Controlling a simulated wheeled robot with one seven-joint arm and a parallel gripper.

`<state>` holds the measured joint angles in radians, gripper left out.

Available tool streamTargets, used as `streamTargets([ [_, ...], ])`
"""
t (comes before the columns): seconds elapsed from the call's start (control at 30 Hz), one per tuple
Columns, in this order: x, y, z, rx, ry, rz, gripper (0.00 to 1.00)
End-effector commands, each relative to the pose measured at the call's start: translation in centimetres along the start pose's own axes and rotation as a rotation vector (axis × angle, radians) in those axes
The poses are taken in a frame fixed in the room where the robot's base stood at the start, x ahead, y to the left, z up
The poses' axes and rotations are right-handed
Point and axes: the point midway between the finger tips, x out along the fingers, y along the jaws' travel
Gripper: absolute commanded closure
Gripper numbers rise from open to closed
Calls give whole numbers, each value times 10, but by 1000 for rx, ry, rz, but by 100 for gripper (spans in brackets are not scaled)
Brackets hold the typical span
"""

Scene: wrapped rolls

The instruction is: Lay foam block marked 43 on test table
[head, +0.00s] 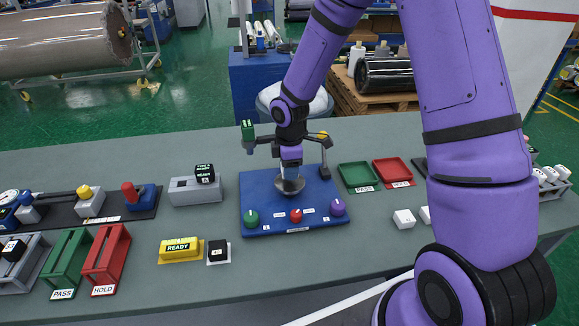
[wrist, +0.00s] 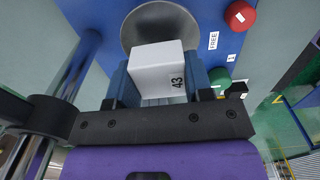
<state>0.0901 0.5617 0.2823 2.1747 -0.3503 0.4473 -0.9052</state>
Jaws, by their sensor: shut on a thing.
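My gripper (wrist: 157,82) is shut on a white foam block (wrist: 158,68) with a black 43 on its face. Its blue fingers stand on either side of the block. In the head view my gripper (head: 290,166) points down over the blue panel, and the block cannot be made out there. A round grey metal disc, which looks like the test table (head: 289,186), is right below my gripper. In the wrist view the disc (wrist: 158,24) shows just beyond the block and is partly hidden by it. I cannot tell whether the block touches it.
The blue panel (head: 262,213) carries green, red and purple knobs along its front. Green (head: 358,176) and red (head: 393,171) trays lie to the right. Small white blocks (head: 404,218) lie nearer my arm. A yellow READY box (head: 180,249) sits at front left.

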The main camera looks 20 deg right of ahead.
Motion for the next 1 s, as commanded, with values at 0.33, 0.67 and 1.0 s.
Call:
streamTargets([
  [0.33,12,0,0,0,0,-1,79],
  [0.67,25,0,0,0,0,0,79],
  [1.0,27,0,0,0,0,0,51],
])
